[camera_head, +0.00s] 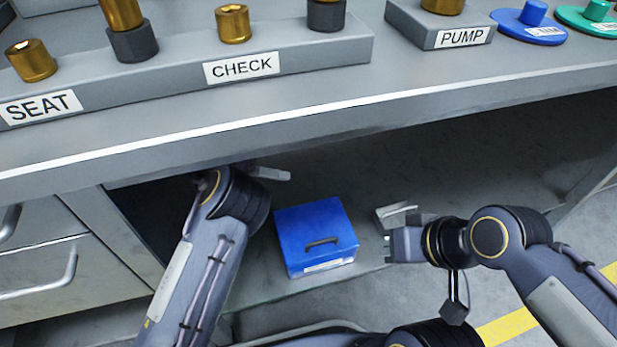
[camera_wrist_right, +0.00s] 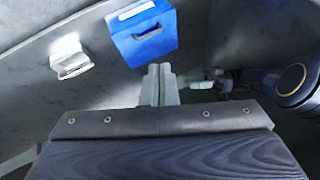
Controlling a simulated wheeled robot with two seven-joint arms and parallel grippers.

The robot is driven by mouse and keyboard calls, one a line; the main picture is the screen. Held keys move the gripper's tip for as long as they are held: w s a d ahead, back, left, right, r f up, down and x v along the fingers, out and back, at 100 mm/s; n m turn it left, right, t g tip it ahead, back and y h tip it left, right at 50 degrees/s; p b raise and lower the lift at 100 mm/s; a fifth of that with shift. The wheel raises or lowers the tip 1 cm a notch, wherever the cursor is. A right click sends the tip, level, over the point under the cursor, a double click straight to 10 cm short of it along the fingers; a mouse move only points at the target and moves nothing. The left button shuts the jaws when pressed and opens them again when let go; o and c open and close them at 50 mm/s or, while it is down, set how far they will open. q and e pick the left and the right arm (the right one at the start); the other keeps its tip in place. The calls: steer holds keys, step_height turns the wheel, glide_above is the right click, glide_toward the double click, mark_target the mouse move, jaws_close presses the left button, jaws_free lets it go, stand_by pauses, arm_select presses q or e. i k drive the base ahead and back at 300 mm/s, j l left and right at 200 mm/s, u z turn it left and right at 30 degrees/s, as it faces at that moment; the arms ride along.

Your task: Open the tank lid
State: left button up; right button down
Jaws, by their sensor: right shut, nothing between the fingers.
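A blue box (camera_head: 317,238) with a dark handle on one face and a white label sits on the shelf under the bench. I cannot tell whether it is the tank; no lid stands open. The box also shows at the top of the right wrist view (camera_wrist_right: 143,32). My left gripper (camera_head: 272,173) is left of and beyond the box, partly hidden under the bench edge; its jaw state is unclear. My right gripper (camera_head: 386,228) is right of the box, apart from it. Its pale fingers (camera_wrist_right: 160,70) are together and empty in the right wrist view.
The bench edge (camera_head: 300,115) overhangs the shelf. On the bench stand the SEAT and CHECK rack (camera_head: 165,85) with brass and dark fittings, the PUMP block (camera_head: 425,28), a blue disc (camera_head: 528,25) and a green disc (camera_head: 590,18). Drawers (camera_head: 55,265) stand at left.

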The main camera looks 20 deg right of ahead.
mark_target(311, 230)
steer(key=k+l, duration=0.1)
steer(key=k, duration=1.4)
